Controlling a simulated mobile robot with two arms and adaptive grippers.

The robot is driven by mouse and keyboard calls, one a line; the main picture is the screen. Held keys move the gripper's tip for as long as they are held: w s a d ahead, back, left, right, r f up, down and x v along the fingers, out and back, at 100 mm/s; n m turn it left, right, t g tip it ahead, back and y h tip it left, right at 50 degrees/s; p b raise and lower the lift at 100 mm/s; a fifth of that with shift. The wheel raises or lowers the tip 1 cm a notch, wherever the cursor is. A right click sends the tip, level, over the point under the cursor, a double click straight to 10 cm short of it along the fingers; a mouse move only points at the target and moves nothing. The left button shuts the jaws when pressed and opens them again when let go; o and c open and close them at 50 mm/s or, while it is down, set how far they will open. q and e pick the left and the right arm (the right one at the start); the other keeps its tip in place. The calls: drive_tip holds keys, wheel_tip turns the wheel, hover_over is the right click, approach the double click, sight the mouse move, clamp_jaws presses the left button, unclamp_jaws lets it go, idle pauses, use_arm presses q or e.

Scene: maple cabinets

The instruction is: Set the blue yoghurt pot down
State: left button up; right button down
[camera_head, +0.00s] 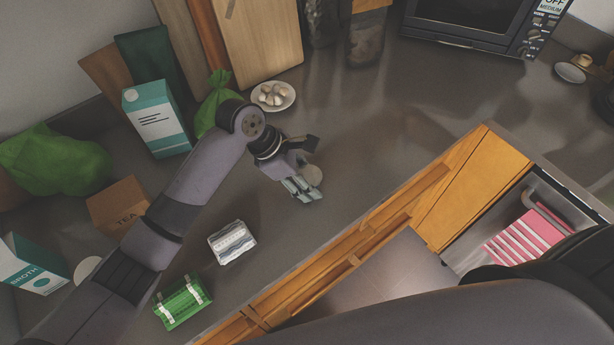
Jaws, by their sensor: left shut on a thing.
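My right gripper is not in view.
A plate (286,105) with pale pieces, a green bag (211,98) and a teal-and-white carton (156,119) stand behind. A striped box (232,243) and a green packet (182,302) lie nearer. An open drawer (466,250) is at right. The counter (400,125) right of the gripper is clear.

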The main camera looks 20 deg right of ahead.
use_arm(q)
drive_tip(key=o, duration=1.2)
drive_tip(key=shift+r+b, duration=0.1)
drive_tip(key=shift+b, duration=0.2)
drive_tip(key=v, duration=1.2)
drive_tip(key=shift+r+b, duration=0.1)
drive_tip(key=shift+b, duration=0.25)
